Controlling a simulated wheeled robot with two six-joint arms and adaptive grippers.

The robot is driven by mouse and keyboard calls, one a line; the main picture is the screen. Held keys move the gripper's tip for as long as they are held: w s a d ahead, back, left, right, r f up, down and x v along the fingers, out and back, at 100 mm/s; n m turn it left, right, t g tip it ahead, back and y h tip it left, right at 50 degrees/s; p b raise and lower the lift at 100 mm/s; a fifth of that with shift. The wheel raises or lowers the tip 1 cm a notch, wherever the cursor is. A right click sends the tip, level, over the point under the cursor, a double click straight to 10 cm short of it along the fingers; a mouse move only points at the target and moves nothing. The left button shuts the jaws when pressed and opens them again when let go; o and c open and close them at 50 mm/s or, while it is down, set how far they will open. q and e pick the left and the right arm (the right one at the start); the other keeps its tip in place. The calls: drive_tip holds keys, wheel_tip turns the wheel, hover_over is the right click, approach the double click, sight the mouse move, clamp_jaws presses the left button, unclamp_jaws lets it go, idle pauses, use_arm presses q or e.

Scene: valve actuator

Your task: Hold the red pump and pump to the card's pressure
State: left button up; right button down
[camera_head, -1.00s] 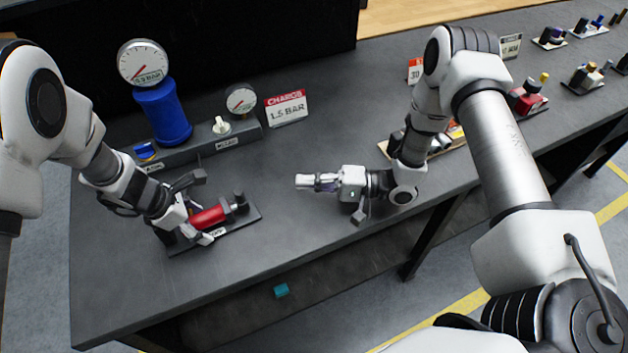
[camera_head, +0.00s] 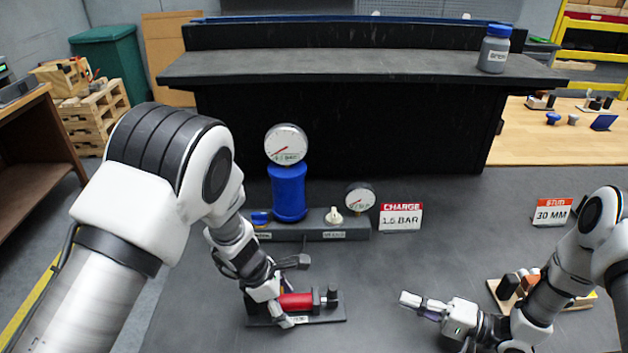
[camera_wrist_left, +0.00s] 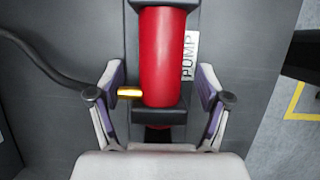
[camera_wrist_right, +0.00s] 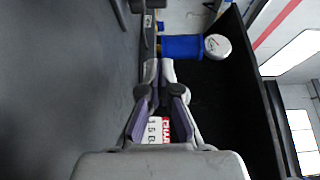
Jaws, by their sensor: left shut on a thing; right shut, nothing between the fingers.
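The red pump (camera_head: 297,301) lies on its dark base plate (camera_head: 336,316) on the bench, with a dark grey upright part (camera_head: 332,297) at its right end. My left gripper (camera_head: 281,306) is shut on the pump; in the left wrist view its fingers stand either side of the red barrel (camera_wrist_left: 163,55), beside the PUMP label. The charge card (camera_head: 401,217) reads 1.5 BAR. A large gauge (camera_head: 286,144) tops a blue cylinder (camera_head: 289,192); its red needle points lower left, exact reading unclear. A smaller gauge (camera_head: 360,197) stands right. My right gripper (camera_head: 406,299) is shut and empty above the bench.
The cylinder stands on a grey block (camera_head: 312,232) with a white knob (camera_head: 333,216) and a blue knob (camera_head: 260,217). A 30 MM card (camera_head: 551,212) and a wooden tray (camera_head: 511,302) are at the right. Bench between pump and right gripper is clear.

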sight(334, 287)
idle(0.7)
drive_tip(key=c, duration=1)
unclamp_jaws()
drive_tip(key=s+a+r+n+h, duration=0.3)
drive_tip(key=a+r+n+h, duration=0.4)
drive_tip(key=n, duration=0.8)
drive_tip(key=shift+t+y, duration=0.4)
drive_tip(key=shift+y, duration=0.1)
drive_tip(key=x, duration=0.8)
drive_tip(key=s+x, duration=0.1)
drive_tip(key=x, duration=0.3)
drive_tip(key=shift+w+a+f, duration=0.2)
drive_tip(key=shift+a+f, duration=0.35)
drive_tip(key=shift+f, duration=0.05)
drive_tip(key=shift+d, duration=0.1)
clamp_jaws()
